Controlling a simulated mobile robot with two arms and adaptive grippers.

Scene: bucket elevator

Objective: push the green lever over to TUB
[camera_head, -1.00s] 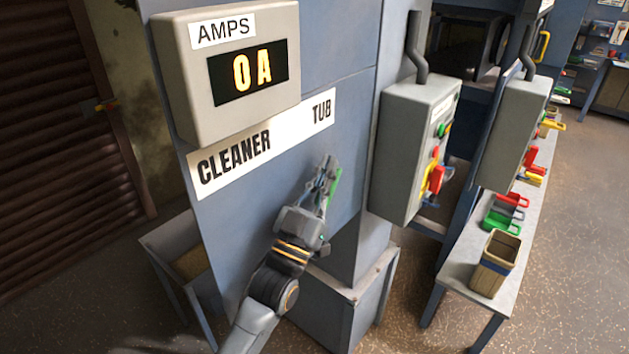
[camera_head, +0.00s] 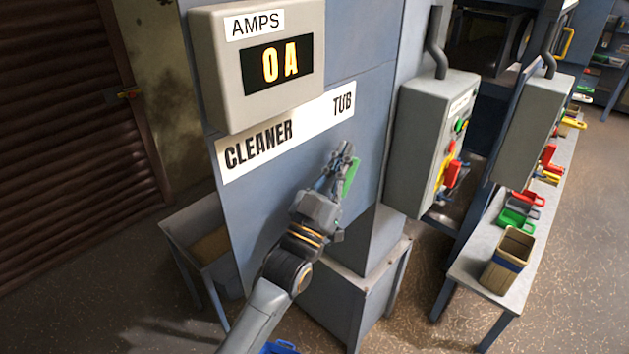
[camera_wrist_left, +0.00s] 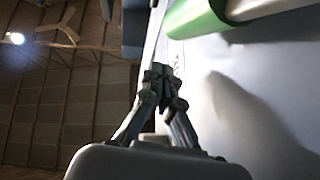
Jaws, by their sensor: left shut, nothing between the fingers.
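The green lever (camera_head: 351,177) is on the blue-grey panel, below the TUB end of the white CLEANER–TUB label (camera_head: 312,120). My left gripper (camera_head: 342,153) is shut and empty, just left of the lever and partly in front of it. In the left wrist view the lever's green grip (camera_wrist_left: 195,20) is at the top, above and right of the shut fingertips (camera_wrist_left: 160,75); a gap shows between them there. I cannot tell whether any part of the gripper touches the lever. The lever's lower part is hidden behind the gripper. My right gripper is not in view.
An AMPS display (camera_head: 277,65) reading 0 A sticks out above the label. A grey control box (camera_head: 420,150) with coloured buttons stands right of the panel. A bench (camera_head: 470,265) with trays and a brown bin (camera_head: 508,262) is further right.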

